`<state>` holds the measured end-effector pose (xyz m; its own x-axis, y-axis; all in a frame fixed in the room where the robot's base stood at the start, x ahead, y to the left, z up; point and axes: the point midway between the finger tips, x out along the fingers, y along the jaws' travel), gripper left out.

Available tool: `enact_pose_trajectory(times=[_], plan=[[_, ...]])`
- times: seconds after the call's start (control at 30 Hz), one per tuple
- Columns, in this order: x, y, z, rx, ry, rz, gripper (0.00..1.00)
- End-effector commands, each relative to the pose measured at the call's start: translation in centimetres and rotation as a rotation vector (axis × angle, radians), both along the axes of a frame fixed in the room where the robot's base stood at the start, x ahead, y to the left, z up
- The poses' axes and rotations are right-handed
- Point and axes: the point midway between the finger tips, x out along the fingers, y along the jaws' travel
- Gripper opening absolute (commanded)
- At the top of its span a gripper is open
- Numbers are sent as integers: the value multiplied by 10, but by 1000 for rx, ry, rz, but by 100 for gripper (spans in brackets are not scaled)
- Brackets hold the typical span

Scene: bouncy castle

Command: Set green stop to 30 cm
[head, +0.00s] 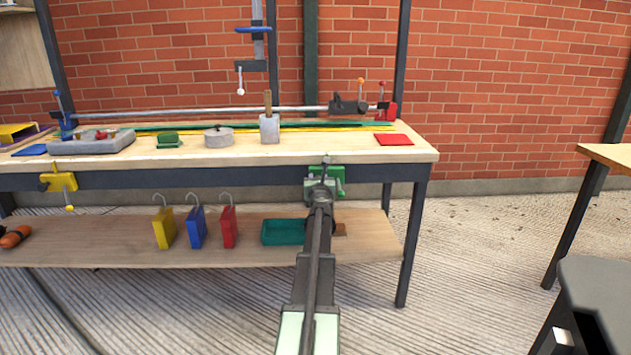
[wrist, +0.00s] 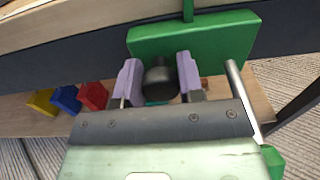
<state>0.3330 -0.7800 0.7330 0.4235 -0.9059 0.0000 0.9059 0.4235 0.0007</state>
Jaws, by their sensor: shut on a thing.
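The green stop (head: 338,173) sits on the dark front rail (head: 230,173) of the workbench, toward its right end; my arm hides part of it. In the wrist view the green stop (wrist: 195,45) is a flat green block with a round black knob (wrist: 160,80) at its front. My gripper (head: 322,184) is at the stop in the head view. In the wrist view the purple finger pads of my gripper (wrist: 160,78) are shut on the knob, one on each side. No scale marks are readable on the rail.
A yellow stop (head: 60,182) sits on the same rail at the far left. Below, yellow, blue and red hooked blocks (head: 195,228) and a teal tray (head: 283,232) stand on the shelf (head: 120,252). The rail between the two stops looks clear.

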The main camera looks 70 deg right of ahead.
Motion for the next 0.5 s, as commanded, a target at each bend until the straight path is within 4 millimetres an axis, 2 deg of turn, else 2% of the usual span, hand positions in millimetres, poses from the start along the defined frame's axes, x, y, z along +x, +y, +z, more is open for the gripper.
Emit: enact_pose_trajectory(times=[0.13, 0.17, 0.3, 0.5], plan=[[4, 2, 0, 0, -1, 9, 0], [4, 2, 0, 0, -1, 9, 38], [3, 2, 0, 0, -1, 8, 59], [2, 1, 0, 0, 0, 6, 59]])
